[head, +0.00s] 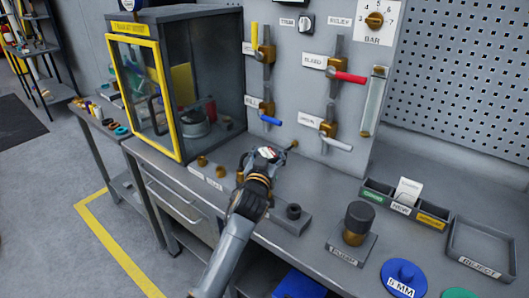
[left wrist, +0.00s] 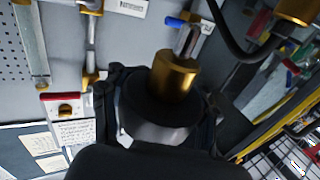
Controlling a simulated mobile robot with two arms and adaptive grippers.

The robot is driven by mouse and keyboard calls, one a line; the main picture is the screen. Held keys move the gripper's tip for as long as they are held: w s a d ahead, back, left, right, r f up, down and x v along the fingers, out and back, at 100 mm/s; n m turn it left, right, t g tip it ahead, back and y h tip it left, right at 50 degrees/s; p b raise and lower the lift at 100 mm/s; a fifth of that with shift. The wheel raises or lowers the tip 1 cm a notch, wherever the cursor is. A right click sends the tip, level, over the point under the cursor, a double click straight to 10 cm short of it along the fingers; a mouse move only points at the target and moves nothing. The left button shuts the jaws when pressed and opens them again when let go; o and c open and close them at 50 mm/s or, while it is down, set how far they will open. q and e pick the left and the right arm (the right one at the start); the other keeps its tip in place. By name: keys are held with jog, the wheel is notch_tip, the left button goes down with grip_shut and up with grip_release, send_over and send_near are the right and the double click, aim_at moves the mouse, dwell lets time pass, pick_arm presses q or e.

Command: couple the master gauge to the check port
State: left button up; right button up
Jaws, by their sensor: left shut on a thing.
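My left gripper (head: 264,160) is in front of the valve panel, above the bench, and is shut on the master gauge (head: 268,153). Part of the gauge's pale face shows between the fingers. In the left wrist view, the fingers (left wrist: 168,110) sit on both sides of the gauge's dark round body, with a brass collar (left wrist: 175,76) standing out towards the panel. A small brass fitting, which looks like the check port (head: 292,145), sticks out of the panel just right of the gauge. I cannot tell whether they touch. My right gripper is not in view.
Valves with yellow, red, blue and white levers, such as the red one (head: 349,77), stick out of the panel. A yellow-framed cabinet (head: 178,85) stands left. A black-knobbed pump (head: 358,222) and a reject tray (head: 482,248) stand right.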

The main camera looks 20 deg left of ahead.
pick_arm(q)
jog(key=shift+r, duration=0.1)
jog(key=shift+a, duration=0.15)
notch_tip(320, 180, down, 6)
jog(key=b, duration=0.4)
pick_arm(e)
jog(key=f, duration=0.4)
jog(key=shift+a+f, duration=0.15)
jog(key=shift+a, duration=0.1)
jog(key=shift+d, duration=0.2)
pick_arm(q)
jog(key=shift+r, duration=0.1)
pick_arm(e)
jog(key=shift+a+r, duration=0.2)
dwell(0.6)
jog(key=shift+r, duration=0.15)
